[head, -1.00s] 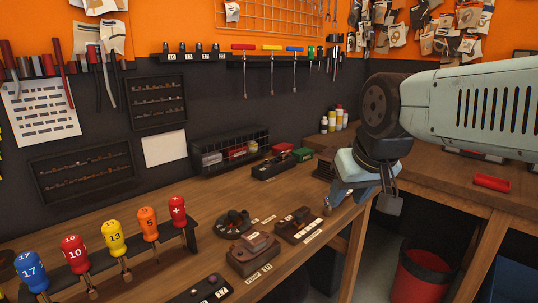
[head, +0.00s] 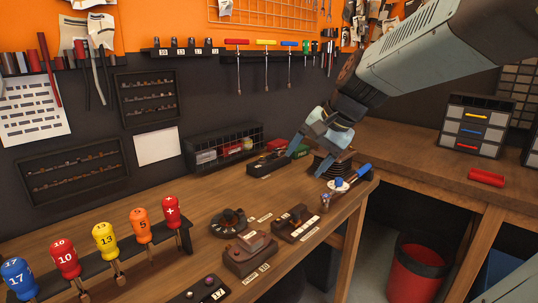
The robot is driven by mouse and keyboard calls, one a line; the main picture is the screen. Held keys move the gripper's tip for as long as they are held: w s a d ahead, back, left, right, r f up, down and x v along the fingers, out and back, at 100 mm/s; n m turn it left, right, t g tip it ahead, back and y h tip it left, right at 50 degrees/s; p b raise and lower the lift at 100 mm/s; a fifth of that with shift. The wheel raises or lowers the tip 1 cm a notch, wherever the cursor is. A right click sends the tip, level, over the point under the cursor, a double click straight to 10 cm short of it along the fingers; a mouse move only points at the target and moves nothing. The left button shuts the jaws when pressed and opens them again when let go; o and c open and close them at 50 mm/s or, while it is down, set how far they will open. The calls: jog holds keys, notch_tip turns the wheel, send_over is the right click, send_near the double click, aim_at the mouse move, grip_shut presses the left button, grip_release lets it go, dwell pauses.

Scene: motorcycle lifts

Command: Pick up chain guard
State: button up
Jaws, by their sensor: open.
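I cannot tell for sure which thing is the chain guard; none in view is plainly one. My gripper (head: 310,157) is open and points down over the far right part of the wooden bench. Its pale blue jaws are spread and nothing shows between them. Below and beside it are a dark ribbed stack (head: 334,163) and a blue-handled tool (head: 350,179). Whether the jaws touch anything cannot be told.
Dark holders (head: 249,258) and a round dark part (head: 228,223) sit on the near bench (head: 205,202). Coloured screwdrivers (head: 103,240) stand at left. A red object (head: 487,177) lies on the right bench, by a drawer cabinet (head: 473,127). A red bin (head: 419,272) stands below.

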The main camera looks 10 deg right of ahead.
jog(key=w+m+y, duration=0.3)
jog(key=w+m, duration=0.3)
jog(key=w, duration=0.6)
jog(key=m+t, duration=0.6)
jog(key=m, duration=1)
send_near(279, 149)
jog(key=shift+y, duration=0.3)
jog(key=x, duration=0.8)
jog(key=shift+w+f, duration=0.2)
jog(key=shift+f, duration=0.1)
jog(key=c, duration=1.1)
